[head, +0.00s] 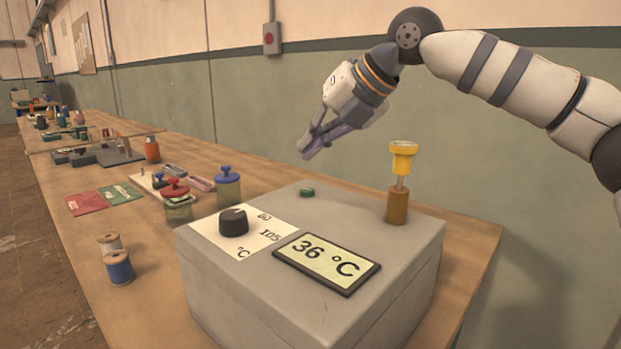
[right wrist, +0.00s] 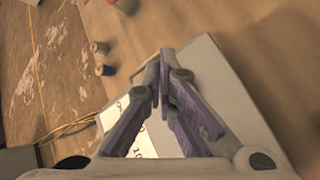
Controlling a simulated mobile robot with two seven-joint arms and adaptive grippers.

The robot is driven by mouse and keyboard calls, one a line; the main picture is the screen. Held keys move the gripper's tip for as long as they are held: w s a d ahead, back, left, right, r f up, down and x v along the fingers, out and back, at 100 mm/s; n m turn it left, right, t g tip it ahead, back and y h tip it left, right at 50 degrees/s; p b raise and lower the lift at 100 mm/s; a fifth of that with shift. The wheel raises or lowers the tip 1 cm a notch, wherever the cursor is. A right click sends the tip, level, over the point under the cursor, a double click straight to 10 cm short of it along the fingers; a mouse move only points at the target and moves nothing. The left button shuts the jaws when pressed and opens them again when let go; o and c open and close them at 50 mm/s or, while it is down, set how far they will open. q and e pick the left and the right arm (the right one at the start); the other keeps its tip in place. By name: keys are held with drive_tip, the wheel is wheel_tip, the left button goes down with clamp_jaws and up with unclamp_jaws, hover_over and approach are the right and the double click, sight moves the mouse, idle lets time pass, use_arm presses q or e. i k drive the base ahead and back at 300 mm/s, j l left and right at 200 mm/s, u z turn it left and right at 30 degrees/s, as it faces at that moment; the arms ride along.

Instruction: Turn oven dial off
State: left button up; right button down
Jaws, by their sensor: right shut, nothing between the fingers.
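A black dial (head: 233,222) stands on a white label on top of a grey box (head: 345,219); the label shows 60, 105 and °C. A display (head: 327,263) beside it on the box top reads 36 °C. My right gripper (head: 306,157) is shut and empty, above the back part of the box and apart from the dial. In the right wrist view its fingers (right wrist: 163,55) meet over the grey box (right wrist: 228,90) and hide part of its top. I cannot make out the dial for certain there. My left gripper is not in view.
A yellow-topped valve (head: 403,160) rises from the box's back right, and a green button (head: 307,192) sits at its back. Jars with red and blue lids (head: 228,188) stand behind the box. Thread spools (head: 118,267) stand on the wooden bench (head: 150,294) to the left.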

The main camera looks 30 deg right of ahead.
sight(234, 223)
drive_tip(key=k, duration=1.5)
